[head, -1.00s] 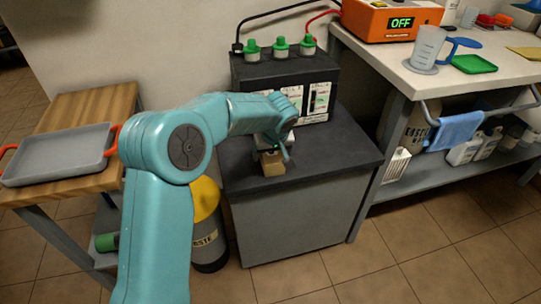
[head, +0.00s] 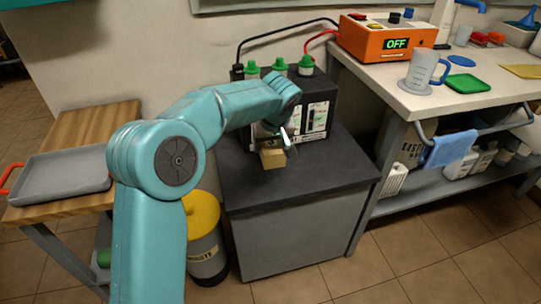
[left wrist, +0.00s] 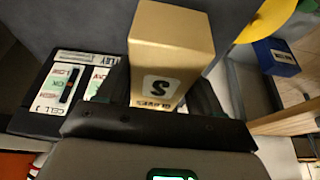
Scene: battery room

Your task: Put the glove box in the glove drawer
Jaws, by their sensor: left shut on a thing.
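The glove box is a small tan carton (head: 273,159), held over the dark top of the grey stand in front of the battery. My left gripper (head: 274,142) is shut on it from above. In the left wrist view the carton (left wrist: 172,40) sits between the two dark fingers, with a large "S" label on the side facing the camera. The carton appears a little above the stand top. I cannot make out a glove drawer in either view. My right gripper is not in view.
The black battery (head: 318,103) with green caps stands behind the carton. A yellow-topped bin (head: 203,213) is left of the stand (head: 290,247). A wooden table with a grey tray (head: 66,172) is further left. A white bench (head: 440,100) with an orange charger (head: 385,38) is at right.

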